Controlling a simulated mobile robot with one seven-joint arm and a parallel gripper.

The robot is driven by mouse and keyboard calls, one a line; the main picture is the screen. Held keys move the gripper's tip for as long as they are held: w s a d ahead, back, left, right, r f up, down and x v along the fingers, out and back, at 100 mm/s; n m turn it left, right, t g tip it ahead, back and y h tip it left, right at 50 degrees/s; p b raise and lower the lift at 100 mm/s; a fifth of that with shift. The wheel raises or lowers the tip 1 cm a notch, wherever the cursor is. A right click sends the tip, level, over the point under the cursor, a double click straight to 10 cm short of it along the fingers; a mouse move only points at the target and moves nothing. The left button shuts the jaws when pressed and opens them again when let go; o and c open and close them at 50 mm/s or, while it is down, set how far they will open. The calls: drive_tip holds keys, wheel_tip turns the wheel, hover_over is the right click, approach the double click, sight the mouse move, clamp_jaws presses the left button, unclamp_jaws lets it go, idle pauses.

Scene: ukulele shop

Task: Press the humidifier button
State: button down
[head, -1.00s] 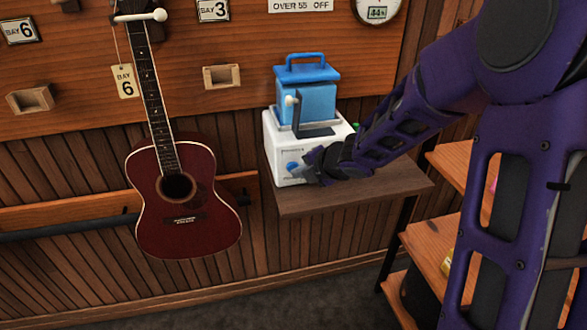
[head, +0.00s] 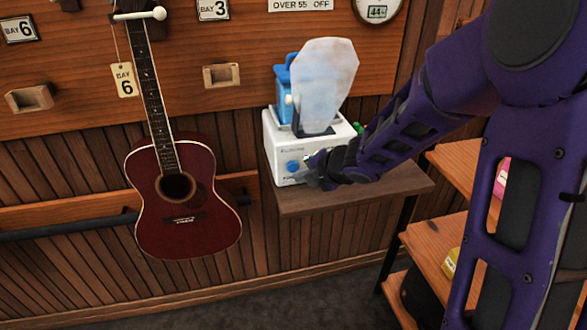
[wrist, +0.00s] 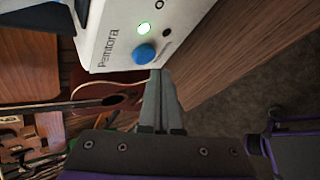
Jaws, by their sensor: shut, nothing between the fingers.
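The humidifier (head: 277,133) is a white box with a blue tank (head: 283,76) on top, standing on a small brown table. A pale plume of mist (head: 318,82) rises in front of the tank. Its round blue button (head: 293,166) is on the front face. My gripper (head: 312,168) is shut and empty, just right of the button in the head view. In the wrist view its fingertips (wrist: 161,72) are close below the button, apparently slightly apart from it.
A dark red guitar (head: 185,215) hangs on the wall to the left. Wooden shelves (head: 465,240) stand to the right, behind my arm. A round hygrometer (head: 378,10) is on the wall above.

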drive_tip(key=s+d+b, duration=0.1)
drive_tip(key=s, duration=0.4)
drive_tip(key=shift+s+d, duration=0.35)
drive_tip(key=shift+s, duration=0.05)
